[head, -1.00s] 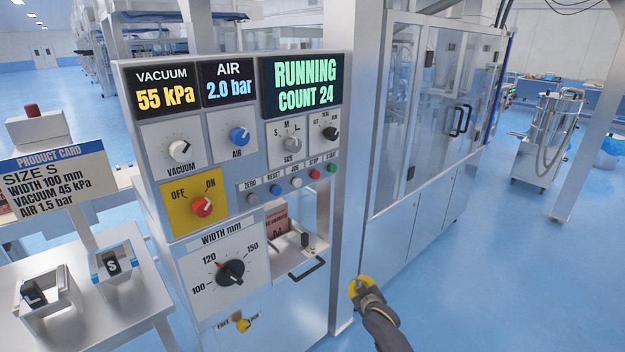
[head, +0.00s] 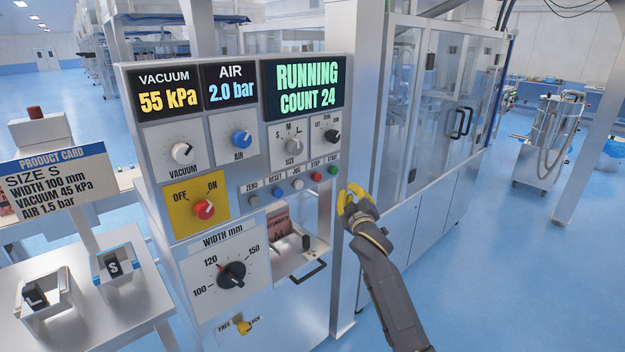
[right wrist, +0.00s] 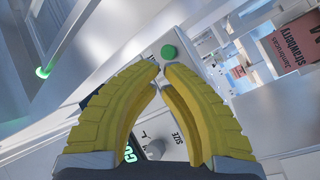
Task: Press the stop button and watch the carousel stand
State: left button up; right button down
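The red stop button (head: 316,176) sits in the button row on the control panel, beside the green start button (head: 332,170). My right gripper (head: 349,193) has yellow fingers and is just right of the row, apart from the stop button. In the right wrist view its fingertips (right wrist: 162,68) nearly meet with nothing between them. The green button (right wrist: 168,52) shows just beyond them; I cannot make out the stop button there. The display (head: 302,87) reads RUNNING, COUNT 24. I cannot make out the carousel clearly behind the machine's glass. My left gripper is not in view.
A metal post (head: 357,120) stands right of the panel. Below the buttons are a drawer handle (head: 307,273) and the width dial (head: 231,274). A product card (head: 52,180) and a side table with S and L blocks are at left. Open blue floor lies right.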

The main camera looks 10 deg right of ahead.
aim_at(317, 177)
jog(key=shift+s+r+n+h, duration=0.3)
jog(key=shift+s+r+n, duration=0.1)
jog(key=shift+r, duration=0.1)
jog(key=shift+w, duration=0.15)
jog(key=w+a, duration=0.4)
jog(key=w, duration=0.3)
jog(key=shift+w+a, duration=0.15)
jog(key=shift+w, duration=0.05)
dwell(0.4)
jog(key=c, duration=2.1)
grip_release()
grip_shut()
